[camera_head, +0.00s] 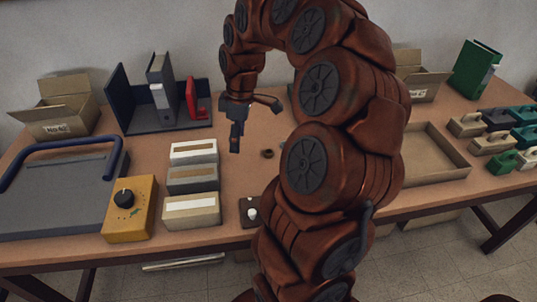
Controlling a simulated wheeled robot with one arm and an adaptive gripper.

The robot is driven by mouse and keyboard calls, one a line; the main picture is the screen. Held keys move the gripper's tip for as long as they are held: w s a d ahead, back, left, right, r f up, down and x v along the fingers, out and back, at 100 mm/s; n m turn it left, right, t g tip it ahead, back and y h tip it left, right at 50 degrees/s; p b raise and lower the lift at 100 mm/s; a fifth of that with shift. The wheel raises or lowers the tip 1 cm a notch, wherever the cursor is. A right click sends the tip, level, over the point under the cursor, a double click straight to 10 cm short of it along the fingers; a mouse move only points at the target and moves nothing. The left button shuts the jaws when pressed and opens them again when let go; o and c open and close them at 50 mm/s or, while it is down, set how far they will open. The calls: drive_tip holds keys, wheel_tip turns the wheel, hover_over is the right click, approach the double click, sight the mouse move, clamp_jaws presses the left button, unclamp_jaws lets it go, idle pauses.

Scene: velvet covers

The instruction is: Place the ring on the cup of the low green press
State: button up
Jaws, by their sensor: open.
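A small dark brown ring (267,153) lies on the table, just left of my arm. My gripper (238,128) is open above the table, to the upper left of the ring and apart from it. A small green press (503,161) stands in the front row of a group of presses at the right end of the table. Its cup is too small to make out. My arm crosses the middle of the view and hides part of the table.
Other presses, including a teal one (523,135), crowd around the green one. A shallow cardboard tray (438,162) lies between my arm and the presses.

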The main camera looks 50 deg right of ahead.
hover_over(269, 152)
drive_tip(key=shift+n, duration=0.3)
drive_tip(key=f, duration=0.2)
drive_tip(key=d+f, duration=0.1)
drive_tip(key=f, duration=0.1)
drive_tip(key=shift+f, duration=0.35)
drive_tip(key=shift+a+f+p, duration=0.2)
drive_tip(key=shift+f+p, duration=0.2)
drive_tip(key=shift+f, duration=1.45)
drive_tip(key=shift+a+f+p, duration=0.15)
drive_tip(key=shift+f+p, duration=0.2)
drive_tip(key=shift+f, duration=1.45)
drive_tip(key=c, duration=1)
